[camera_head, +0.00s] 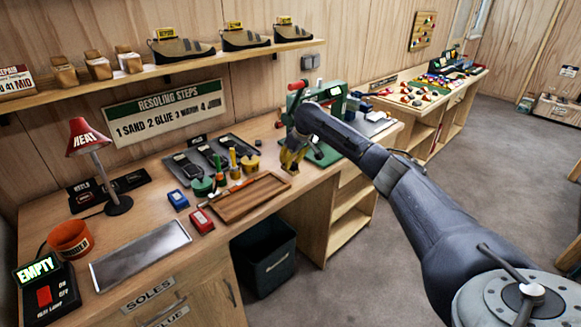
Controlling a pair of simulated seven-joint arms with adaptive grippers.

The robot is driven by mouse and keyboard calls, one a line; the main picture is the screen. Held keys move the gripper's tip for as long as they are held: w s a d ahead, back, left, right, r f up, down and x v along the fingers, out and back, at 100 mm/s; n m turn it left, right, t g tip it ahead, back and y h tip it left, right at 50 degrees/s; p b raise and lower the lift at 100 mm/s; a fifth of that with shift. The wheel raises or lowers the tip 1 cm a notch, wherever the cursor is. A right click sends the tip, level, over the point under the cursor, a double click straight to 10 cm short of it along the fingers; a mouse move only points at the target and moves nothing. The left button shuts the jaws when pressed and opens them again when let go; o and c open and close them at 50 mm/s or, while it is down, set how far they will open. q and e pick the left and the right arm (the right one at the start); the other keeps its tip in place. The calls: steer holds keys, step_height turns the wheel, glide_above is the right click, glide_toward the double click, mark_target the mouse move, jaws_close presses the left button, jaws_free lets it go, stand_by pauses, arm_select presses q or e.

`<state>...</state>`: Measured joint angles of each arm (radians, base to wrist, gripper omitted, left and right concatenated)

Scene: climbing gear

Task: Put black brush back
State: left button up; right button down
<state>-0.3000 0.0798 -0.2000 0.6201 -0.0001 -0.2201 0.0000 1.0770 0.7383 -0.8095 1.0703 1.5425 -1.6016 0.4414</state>
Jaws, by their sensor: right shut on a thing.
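My right gripper (290,167) is above the back right part of the wooden workbench (150,186), just left of a green machine. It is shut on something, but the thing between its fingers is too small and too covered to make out. I cannot clearly pick out the black brush. Several glue pots stand left of the gripper, among them a green pot (201,187) and a yellow pot (251,164), with brush-like handles near them. My left gripper is not in view.
A brown wooden tray (238,199) lies in front of the pots, with a blue box (178,200) and a red box (201,221) to its left. A red lamp (88,139), an orange pot (71,240) and a metal plate (140,256) are further left. The green machine (325,97) stands behind my arm.

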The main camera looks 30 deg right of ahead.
steer(key=shift+f, duration=1.25)
steer(key=shift+f, duration=0.1)
steer(key=c, duration=1.2)
jaws_free()
steer(key=shift+o, duration=0.2)
steer(key=v, duration=1.2)
steer(key=shift+w, duration=0.1)
